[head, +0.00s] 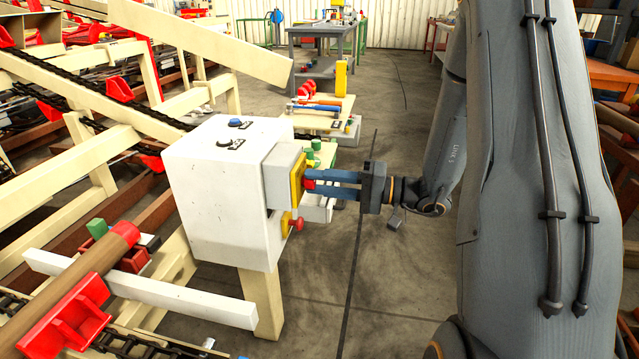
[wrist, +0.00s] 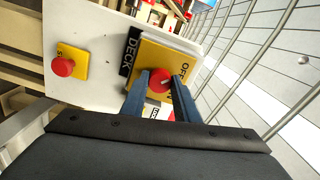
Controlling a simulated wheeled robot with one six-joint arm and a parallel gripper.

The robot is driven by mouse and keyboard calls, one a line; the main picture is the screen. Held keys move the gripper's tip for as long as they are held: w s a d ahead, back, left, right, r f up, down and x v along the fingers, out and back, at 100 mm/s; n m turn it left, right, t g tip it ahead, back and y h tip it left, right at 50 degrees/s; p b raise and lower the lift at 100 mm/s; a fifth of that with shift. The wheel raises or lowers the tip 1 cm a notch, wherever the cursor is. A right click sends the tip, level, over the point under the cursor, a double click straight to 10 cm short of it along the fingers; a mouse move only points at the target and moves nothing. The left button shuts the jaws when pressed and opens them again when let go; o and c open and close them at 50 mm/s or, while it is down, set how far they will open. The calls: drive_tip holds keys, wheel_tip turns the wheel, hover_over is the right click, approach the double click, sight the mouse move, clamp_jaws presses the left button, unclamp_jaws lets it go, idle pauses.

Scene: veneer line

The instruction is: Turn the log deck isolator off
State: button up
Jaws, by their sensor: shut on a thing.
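The log deck isolator is a red rotary knob (wrist: 160,80) on a yellow plate (wrist: 168,56), beside a black label reading DECK. Part of the word OFF shows at the plate's upper right edge. In the head view the yellow plate (head: 297,180) is on the side of a white control box (head: 212,190). My gripper (head: 308,179) reaches it from the right, its two blue fingers shut on the red knob. In the wrist view the fingers (wrist: 160,84) sit on either side of the knob. A pale mark on the knob points up and right.
A red stop button (wrist: 62,67) on a small yellow plate is on the same panel, and its red head (head: 298,223) is just below the isolator in the head view. A bench with tools (head: 322,108) stands behind the box. Grey floor is clear beneath my arm.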

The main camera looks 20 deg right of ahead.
drive_tip(key=o, duration=1.1)
drive_tip(key=shift+c, duration=0.2)
drive_tip(key=v, duration=0.7)
drive_tip(key=shift+s+d, duration=0.25)
drive_tip(key=shift+d, duration=0.05)
